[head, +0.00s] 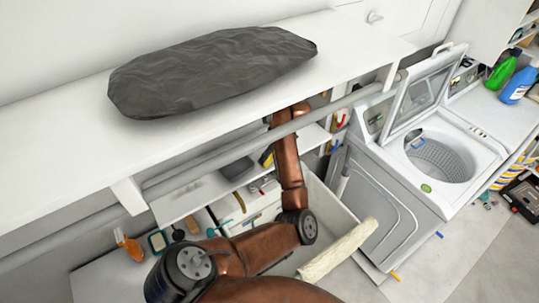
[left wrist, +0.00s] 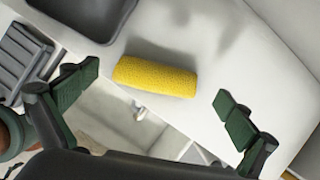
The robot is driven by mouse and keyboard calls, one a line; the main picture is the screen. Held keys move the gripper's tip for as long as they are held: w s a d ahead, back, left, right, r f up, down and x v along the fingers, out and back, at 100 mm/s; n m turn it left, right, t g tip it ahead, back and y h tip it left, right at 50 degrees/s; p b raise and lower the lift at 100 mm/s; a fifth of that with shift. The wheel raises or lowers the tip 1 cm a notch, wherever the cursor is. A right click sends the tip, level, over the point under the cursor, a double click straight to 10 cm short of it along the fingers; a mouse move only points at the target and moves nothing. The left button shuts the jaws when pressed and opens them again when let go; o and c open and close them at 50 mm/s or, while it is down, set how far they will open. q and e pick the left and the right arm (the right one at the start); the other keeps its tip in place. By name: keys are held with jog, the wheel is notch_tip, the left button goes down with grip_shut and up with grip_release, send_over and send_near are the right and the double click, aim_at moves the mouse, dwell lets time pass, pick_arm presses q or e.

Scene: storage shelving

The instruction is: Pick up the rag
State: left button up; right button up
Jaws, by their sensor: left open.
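A yellow, rough-textured roll (left wrist: 155,77), which looks like the rag, lies on a white shelf board (left wrist: 200,40) in the left wrist view. My left gripper (left wrist: 157,84) is open, with one dark green finger on each side of the roll in the picture. Neither finger appears to touch it. In the head view my brown arm reaches up to the lower shelf, and the gripper itself is hidden beneath the upper shelf. A small yellow patch (head: 266,157) shows beside the arm there. My right gripper is not in view.
A dark grey tray (left wrist: 85,18) and a grey ribbed item (left wrist: 18,60) sit left of the roll. A crumpled dark grey bundle (head: 210,72) lies on the upper shelf (head: 60,165), above my arm. A pipe (head: 230,140) runs under that shelf. A washing machine (head: 420,165) stands right.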

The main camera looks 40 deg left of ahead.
pick_arm(q)
jog(key=shift+s+a+f, duration=0.1)
jog(key=shift+a+f, duration=0.05)
jog(key=shift+f, duration=0.45)
jog(key=shift+f+p, duration=0.25)
jog(key=shift+p, duration=0.05)
jog(key=shift+f, duration=0.1)
jog(key=c, duration=1.1)
jog(key=shift+c, duration=0.2)
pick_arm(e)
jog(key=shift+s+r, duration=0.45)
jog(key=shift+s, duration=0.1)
